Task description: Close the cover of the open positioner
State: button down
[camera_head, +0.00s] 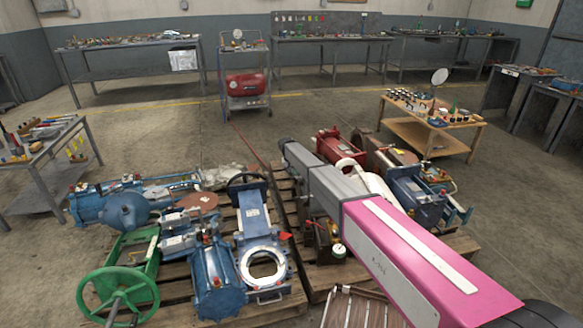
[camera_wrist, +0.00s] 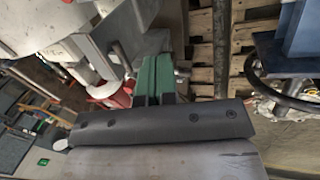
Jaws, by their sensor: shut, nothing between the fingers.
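My arm reaches from the lower right over the right pallet in the head view, and its far end hides part of the valves there. In the wrist view my gripper (camera_wrist: 156,78) is shut and empty, with its narrow green fingers side by side. A pale, rounded housing (camera_wrist: 45,22) with grey flat parts and red pieces lies close to the left of the fingers. I cannot tell whether it touches them. Small grey boxes (camera_head: 178,243) sit among the blue valves on the left pallet. I cannot make out which unit is the open positioner or its cover.
Wooden pallets (camera_head: 322,275) carry blue valves (camera_head: 214,280), a green handwheel (camera_head: 118,292) and red actuators (camera_head: 336,148). A black handwheel (camera_wrist: 285,90) is at right in the wrist view. A wooden table (camera_head: 448,142) stands at right.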

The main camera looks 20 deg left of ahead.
jog(key=shift+w+d+f, duration=0.15)
jog(key=shift+w+d, duration=0.15)
jog(key=shift+d, duration=0.35)
jog(key=shift+w+d+f, duration=0.1)
jog(key=shift+w+d, duration=0.2)
jog(key=shift+d, duration=0.35)
jog(key=shift+d, duration=0.15)
jog(key=shift+w+d+r+y, duration=0.1)
jog(key=shift+d+y, duration=0.1)
jog(key=shift+y, duration=0.2)
